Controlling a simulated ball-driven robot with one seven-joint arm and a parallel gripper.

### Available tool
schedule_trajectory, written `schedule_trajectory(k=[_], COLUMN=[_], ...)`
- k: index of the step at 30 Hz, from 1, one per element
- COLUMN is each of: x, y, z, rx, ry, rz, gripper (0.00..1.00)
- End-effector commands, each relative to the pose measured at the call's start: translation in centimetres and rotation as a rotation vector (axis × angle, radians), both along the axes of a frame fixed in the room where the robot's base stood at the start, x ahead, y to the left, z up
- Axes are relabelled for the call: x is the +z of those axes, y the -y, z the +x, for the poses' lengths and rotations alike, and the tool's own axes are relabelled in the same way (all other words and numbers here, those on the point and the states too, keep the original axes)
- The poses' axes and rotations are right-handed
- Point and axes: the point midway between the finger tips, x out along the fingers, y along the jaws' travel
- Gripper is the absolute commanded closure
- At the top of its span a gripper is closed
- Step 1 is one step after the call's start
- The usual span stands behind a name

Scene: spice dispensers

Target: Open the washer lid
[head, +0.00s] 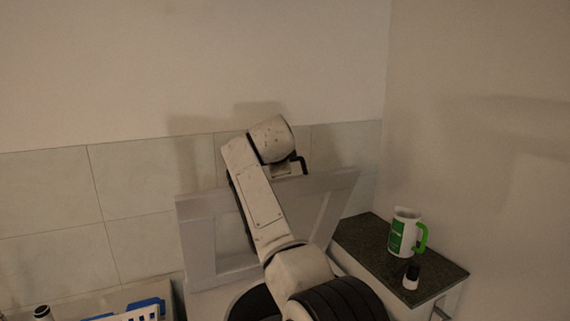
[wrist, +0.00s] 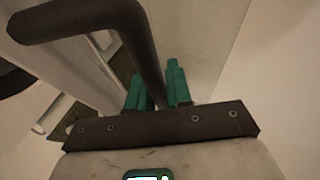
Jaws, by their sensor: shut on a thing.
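The washer lid (head: 198,240) is a pale grey framed panel. It stands raised and tilted behind my arm in the head view, and my arm hides its middle. The round dark washer opening (head: 245,304) shows partly below it. My gripper (wrist: 158,88) has teal fingers, shut on a dark, bent bar-like handle (wrist: 85,16) in the wrist view. The pale lid panel (wrist: 62,65) lies beside that handle at the left. In the head view, the handle (head: 303,164) shows as a small dark hook at the lid's upper edge, and my fingertips are hidden.
A dark stone-topped cabinet (head: 360,235) stands to the right, holding a green and white mug (head: 403,234) and a small black-and-white bottle (head: 411,276). A blue and white basket (head: 140,310) and another small bottle (head: 42,313) sit lower left. Walls close in behind and right.

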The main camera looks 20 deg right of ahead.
Motion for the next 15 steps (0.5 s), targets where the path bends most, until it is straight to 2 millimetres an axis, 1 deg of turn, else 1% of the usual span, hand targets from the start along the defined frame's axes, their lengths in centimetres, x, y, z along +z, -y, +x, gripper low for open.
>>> schedule_trajectory(k=[1,10,11,12,15], x=[-0.67,-0.82,-0.84,-0.82,-0.71], y=[-0.11,-0.09,-0.08,-0.07,-0.05], z=[-0.01,-0.02,-0.02,-0.03,-0.02], rx=[0.001,0.000,0.000,0.000,0.000], ry=[-0.013,-0.015,-0.015,-0.015,-0.013], rz=[0.004,0.004,0.004,0.004,0.003], gripper=[1.00,1.00,0.78,0.75,0.75])
